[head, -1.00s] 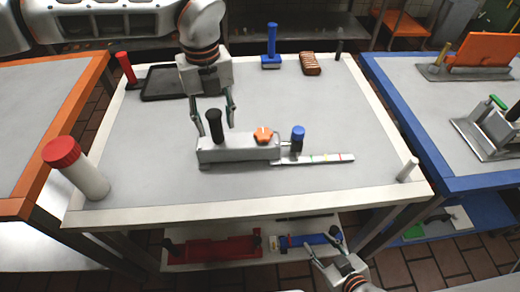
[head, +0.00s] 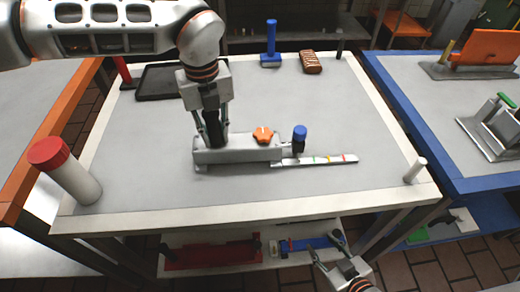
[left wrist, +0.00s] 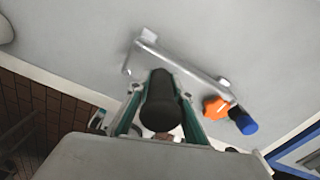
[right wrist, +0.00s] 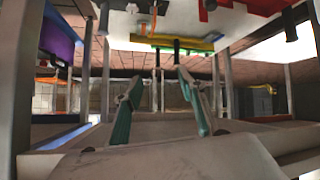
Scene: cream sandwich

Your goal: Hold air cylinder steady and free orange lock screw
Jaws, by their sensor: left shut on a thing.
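The grey air cylinder (head: 237,155) lies on the white-edged table, with an upright black handle (left wrist: 160,100) at its left end. The orange lock screw (head: 262,135) sits on top toward its right end and also shows in the left wrist view (left wrist: 217,107). My left gripper (head: 212,135) reaches down over the handle. In the left wrist view its fingers (left wrist: 160,115) are closed around the black handle. My right gripper (head: 328,245) is low, in front of the table's front edge, away from the cylinder. Its fingers are apart and empty in the right wrist view (right wrist: 158,95).
A blue knob (head: 299,133) and a flat marked strip (head: 330,160) extend right of the cylinder. A red-capped white bottle (head: 65,170) stands front left, a white peg (head: 415,170) front right. A dark tray (head: 165,83) and blue-handled tool (head: 271,45) are behind. The table between is clear.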

